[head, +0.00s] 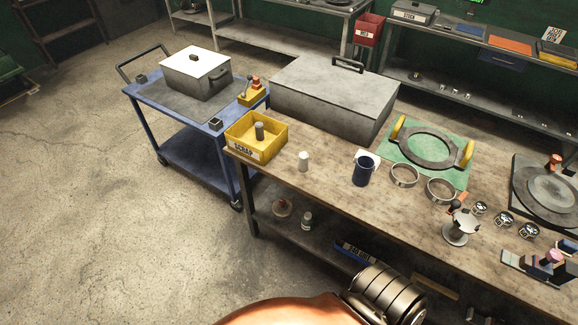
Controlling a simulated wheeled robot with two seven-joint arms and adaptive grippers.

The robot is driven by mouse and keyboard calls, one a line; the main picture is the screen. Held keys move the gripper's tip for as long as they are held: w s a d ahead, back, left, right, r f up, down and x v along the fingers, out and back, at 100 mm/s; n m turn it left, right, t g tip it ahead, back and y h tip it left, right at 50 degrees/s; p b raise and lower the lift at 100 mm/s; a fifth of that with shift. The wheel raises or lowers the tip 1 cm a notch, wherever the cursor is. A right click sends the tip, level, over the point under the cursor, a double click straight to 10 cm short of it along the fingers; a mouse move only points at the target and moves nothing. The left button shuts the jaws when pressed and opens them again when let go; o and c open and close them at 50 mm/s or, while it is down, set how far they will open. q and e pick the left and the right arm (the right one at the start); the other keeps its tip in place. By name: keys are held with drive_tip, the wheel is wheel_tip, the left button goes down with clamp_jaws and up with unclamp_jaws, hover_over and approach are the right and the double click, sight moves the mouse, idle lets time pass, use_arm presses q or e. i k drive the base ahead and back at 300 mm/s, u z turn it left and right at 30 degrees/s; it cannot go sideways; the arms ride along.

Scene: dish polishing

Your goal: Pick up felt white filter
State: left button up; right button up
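A small white cylinder (303,161) stands upright on the wooden workbench (330,190), between the yellow scrap bin and a dark blue cup (364,170). A flat white piece (374,156) shows behind the cup, which partly covers it. I cannot tell for sure which of these two white things is the felt filter. Neither of my grippers is in view. An orange and dark metal part at the bottom edge looks like my own arm, with no fingers showing.
The yellow scrap bin (257,136) holds a grey cylinder. A large grey box (330,95) stands behind it. Two metal rings (404,175), a green mat (440,150) and a round plate fixture (550,190) crowd the right. The bench front near the white cylinder is clear. A blue cart (190,140) stands left.

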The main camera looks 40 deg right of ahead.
sight(302, 165)
drive_tip(key=u, duration=0.1)
drive_tip(key=i, duration=1.05)
drive_tip(key=z, duration=0.5)
drive_tip(key=i, duration=0.75)
drive_tip(key=z, duration=0.75)
